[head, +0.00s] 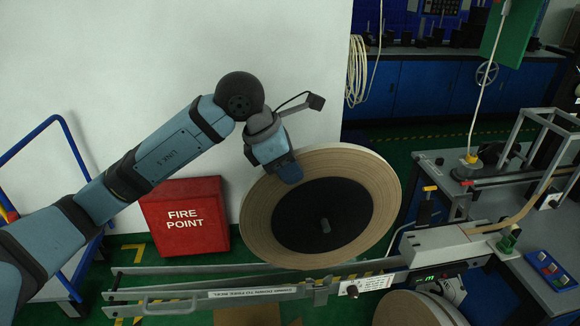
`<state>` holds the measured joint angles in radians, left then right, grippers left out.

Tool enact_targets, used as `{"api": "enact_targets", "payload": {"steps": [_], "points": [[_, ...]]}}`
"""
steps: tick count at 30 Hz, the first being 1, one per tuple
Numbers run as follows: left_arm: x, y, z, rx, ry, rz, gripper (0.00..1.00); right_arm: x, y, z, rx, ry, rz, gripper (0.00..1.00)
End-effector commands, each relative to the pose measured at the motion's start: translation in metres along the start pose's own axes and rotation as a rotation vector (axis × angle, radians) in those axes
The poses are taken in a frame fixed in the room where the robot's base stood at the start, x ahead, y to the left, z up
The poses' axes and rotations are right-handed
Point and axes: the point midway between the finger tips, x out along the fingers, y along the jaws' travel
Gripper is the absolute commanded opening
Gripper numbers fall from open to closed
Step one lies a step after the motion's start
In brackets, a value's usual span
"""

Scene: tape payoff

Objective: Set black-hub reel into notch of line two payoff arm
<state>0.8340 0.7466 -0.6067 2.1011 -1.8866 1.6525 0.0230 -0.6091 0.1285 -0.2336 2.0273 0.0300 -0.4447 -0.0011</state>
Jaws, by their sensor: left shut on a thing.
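The black-hub reel (376,198) is a wide tan disc with a dark centre and a short grey stub at its middle. It is tilted and held in the air. My left gripper (287,170) is shut on the reel's upper left part; its fingertips are partly hidden there. The payoff arm (250,293), a long pale rail with a label strip, runs below the reel. The reel's lower edge overlaps the upper rail in the picture; I cannot tell whether they touch. I cannot make out the notch clearly. My right gripper is not in view.
A red fire point box (184,220) stands by the white wall at left, near a blue rail frame (62,130). Another tan reel (405,310) shows at the bottom. A machine bench (440,158) with a pale housing (435,245) stands at right.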

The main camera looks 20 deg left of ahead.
Motion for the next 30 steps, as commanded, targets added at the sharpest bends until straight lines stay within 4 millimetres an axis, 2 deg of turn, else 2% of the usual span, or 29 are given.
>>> {"api": "enact_targets", "payload": {"steps": [18,30], "points": [[0.026,0.0,-0.014,0.001,-0.006,0.003,0.0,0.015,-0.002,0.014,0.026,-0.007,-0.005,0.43],[0.042,0.0,-0.023,0.001,-0.006,0.003,0.0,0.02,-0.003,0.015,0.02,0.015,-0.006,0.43]]}}
